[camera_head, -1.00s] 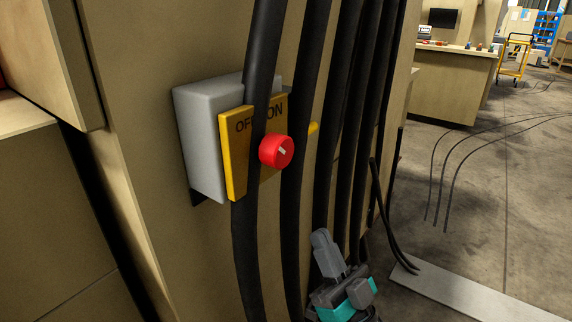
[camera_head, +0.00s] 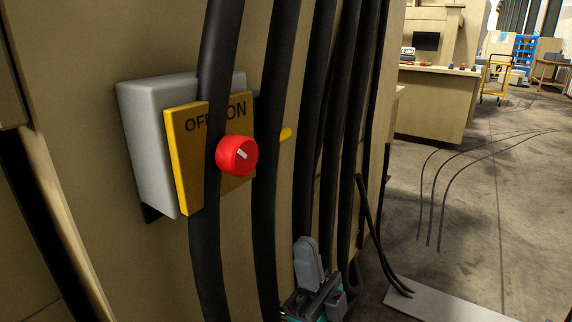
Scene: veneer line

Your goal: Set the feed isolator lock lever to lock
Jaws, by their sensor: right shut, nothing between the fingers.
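A grey isolator box (camera_head: 146,140) with a yellow plate (camera_head: 188,160) marked OFF and ON is on the tan panel at the left. A red knob (camera_head: 237,156) stands out from the plate. A yellow lever tip (camera_head: 286,134) sticks out to the right, behind a black cable; the rest of the lever is hidden. My right gripper (camera_head: 308,262) is shut and empty, low in the picture, below and to the right of the box and apart from it. My left gripper is not in view.
Several thick black cables (camera_head: 267,190) hang in front of the panel and cross the box. A pale flat strip (camera_head: 440,306) lies on the floor at lower right. Open floor lies to the right, with a counter (camera_head: 437,108) and a yellow cart (camera_head: 494,76) farther back.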

